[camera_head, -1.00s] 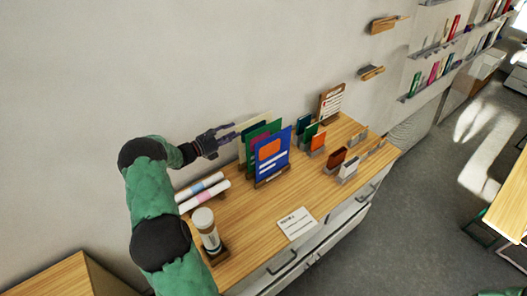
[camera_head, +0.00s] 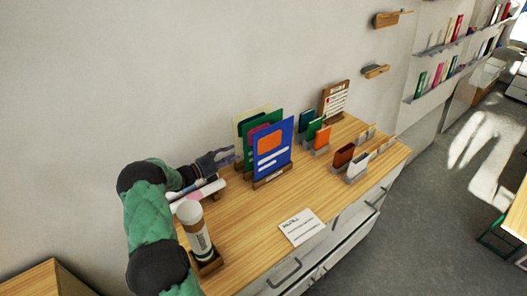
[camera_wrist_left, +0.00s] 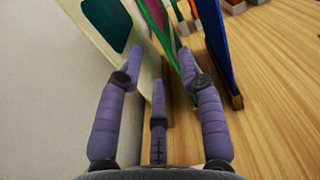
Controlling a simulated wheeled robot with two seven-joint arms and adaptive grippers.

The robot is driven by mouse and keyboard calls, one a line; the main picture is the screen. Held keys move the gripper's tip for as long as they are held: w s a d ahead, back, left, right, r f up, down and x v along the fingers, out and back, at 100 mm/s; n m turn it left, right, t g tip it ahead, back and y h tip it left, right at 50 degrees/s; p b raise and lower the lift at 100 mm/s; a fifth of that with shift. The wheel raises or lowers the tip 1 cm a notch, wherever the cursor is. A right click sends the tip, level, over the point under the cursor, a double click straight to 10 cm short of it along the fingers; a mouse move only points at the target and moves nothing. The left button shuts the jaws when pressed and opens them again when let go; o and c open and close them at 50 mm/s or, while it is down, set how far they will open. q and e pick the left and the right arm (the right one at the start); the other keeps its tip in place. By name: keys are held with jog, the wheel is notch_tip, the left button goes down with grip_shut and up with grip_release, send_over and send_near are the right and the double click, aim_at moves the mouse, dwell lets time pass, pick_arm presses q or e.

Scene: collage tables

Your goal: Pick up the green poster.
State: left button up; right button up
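The green poster (camera_head: 276,117) stands upright in a rack on the wooden table, between a cream poster (camera_head: 240,120) and magenta and blue posters (camera_head: 272,160). Mostly its top and left edges show; the rest is hidden. My left gripper (camera_head: 232,157) is beside the left edges of the posters, fingers spread and empty. In the left wrist view, the open fingers (camera_wrist_left: 158,55) point at the poster edges. A green edge (camera_wrist_left: 172,50) runs near the right finger, and the cream poster is beyond the left finger. I cannot tell if any finger touches. My right gripper is not in view.
Rolled paper tubes (camera_head: 200,193) lie just below my left gripper. A white cylinder (camera_head: 194,228) stands on a wooden base near my arm. A white card (camera_head: 302,228) lies at the table front. Small card holders (camera_head: 343,156) stand to the right. The wall is close behind.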

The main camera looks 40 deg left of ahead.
pick_arm(q)
jog(key=x, duration=1)
jog(key=shift+w, duration=0.4)
jog(key=shift+d, duration=0.1)
grip_shut()
